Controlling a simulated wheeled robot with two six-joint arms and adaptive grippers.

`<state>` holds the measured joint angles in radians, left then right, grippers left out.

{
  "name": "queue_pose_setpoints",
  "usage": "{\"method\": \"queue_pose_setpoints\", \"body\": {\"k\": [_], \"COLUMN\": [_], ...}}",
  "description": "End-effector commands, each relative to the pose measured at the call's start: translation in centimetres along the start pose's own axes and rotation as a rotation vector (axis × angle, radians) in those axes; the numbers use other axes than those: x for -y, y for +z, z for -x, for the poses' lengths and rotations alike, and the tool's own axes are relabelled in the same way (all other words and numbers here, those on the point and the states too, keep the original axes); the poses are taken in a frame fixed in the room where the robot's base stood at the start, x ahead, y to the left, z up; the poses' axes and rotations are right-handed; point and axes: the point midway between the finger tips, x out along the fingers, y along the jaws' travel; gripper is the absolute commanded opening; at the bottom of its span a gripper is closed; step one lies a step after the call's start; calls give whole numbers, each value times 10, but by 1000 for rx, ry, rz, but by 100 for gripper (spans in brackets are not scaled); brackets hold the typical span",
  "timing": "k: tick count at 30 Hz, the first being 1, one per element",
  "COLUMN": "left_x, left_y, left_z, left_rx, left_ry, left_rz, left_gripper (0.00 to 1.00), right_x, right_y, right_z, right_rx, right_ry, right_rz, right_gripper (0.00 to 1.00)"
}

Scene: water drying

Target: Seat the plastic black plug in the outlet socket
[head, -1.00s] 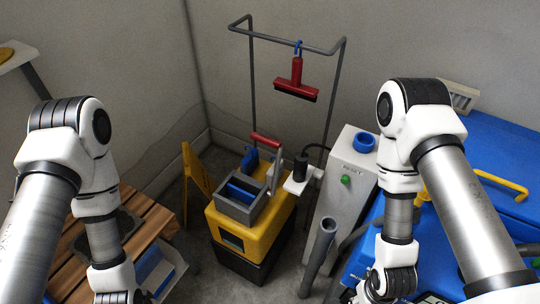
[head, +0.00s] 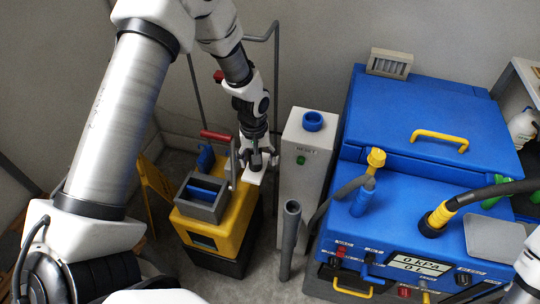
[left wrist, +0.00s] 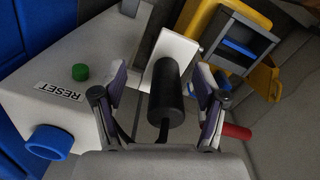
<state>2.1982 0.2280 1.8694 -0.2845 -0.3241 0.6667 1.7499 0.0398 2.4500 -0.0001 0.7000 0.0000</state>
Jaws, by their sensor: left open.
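The black plug (left wrist: 166,92) is a dark cylinder with a cable at its near end, in the middle of the left wrist view. It lies against a white plate (left wrist: 176,50) and between my left fingers. In the head view the plate (head: 254,177) sits at the yellow cart's right side. My left gripper (left wrist: 166,88) is open, with a finger on each side of the plug and gaps visible; in the head view the left gripper (head: 257,160) is above the plate. My right gripper is out of view. I cannot make out the outlet socket.
A yellow cart (head: 233,222) with a grey bin (head: 201,207) and red handle stands left of the plate. A grey-white box (head: 298,185) marked RESET is close on the right, with a grey pipe (head: 289,235) in front. A blue machine (head: 385,235) fills the right.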

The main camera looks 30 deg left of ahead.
Motion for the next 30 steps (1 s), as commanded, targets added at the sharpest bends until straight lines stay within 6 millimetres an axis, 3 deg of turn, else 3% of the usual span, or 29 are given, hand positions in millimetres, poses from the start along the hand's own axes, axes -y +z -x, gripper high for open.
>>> {"method": "queue_pose_setpoints", "body": {"k": [1,2,5,18,25,26,30], "left_x": [0,1,4,6,6,6,6], "left_y": [-21,-29,-42,-43,-43,-43,-43], "left_z": [25,37,50,-16,-22,-22,-22], "left_rx": [-14,-17,-18,-14,-16,-16,-16], "left_ry": [-8,-16,-37,-42,-40,-40,-40], "left_rz": [50,76,124,126,126,126,125], "left_gripper": [72,72,72,72,72,69,19], "right_x": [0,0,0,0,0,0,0], "right_y": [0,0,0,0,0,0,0], "right_z": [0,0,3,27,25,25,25], "right_rx": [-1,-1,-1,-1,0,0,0], "right_ry": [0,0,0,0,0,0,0], "right_rz": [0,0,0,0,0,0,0], "right_gripper": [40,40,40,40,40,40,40]}}
